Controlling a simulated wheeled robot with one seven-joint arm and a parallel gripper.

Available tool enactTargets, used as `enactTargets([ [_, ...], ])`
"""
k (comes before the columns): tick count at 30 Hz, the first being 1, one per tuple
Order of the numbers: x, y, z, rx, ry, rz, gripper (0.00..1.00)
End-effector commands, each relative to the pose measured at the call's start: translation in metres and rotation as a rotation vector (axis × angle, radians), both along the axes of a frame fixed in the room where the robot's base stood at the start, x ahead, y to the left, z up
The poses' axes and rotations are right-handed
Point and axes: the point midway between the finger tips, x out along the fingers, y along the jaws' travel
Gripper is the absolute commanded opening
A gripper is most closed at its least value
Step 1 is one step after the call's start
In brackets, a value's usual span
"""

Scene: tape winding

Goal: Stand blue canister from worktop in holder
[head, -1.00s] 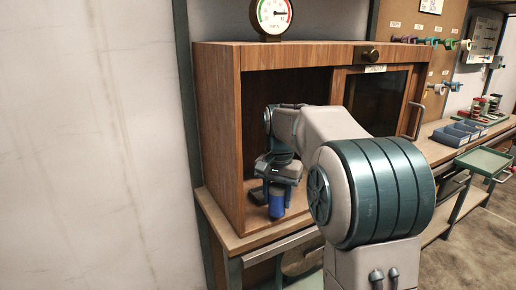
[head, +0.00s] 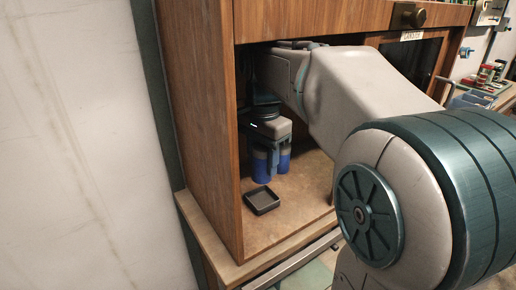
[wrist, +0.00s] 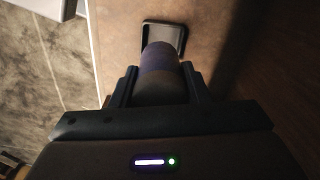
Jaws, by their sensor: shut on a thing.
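My gripper (head: 271,150) is inside the wooden cabinet, pointing down, its jaws shut on the blue canister (head: 261,169). Blue shows on both sides of a dark finger in the head view. In the wrist view, the fingers (wrist: 160,88) flank the canister (wrist: 159,62), whose far end overlaps the holder in the picture. The holder, a small square black tray (head: 262,201), sits on the cabinet floor, in front of the canister in the head view. It also shows in the wrist view (wrist: 166,29). The canister looks upright; its gap to the floor is unclear.
The cabinet's left wall (head: 205,130) stands close beside my gripper. Its top board (head: 320,18) lies above my arm, and a glazed door panel (head: 415,62) is to the right. The floor in front of the tray (head: 270,235) is bare. Several workshop items lie far right.

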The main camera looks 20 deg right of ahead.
Motion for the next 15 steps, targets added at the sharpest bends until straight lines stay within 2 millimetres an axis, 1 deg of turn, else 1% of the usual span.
enactTargets([
  [4,-0.004,-0.001,0.001,0.000,0.000,-0.014,0.09],
  [8,-0.004,-0.002,-0.003,0.000,0.000,-0.019,0.09],
  [11,-0.004,-0.002,-0.009,0.000,0.000,-0.020,0.09],
  [15,-0.004,-0.002,-0.023,0.000,0.000,-0.020,0.09],
])
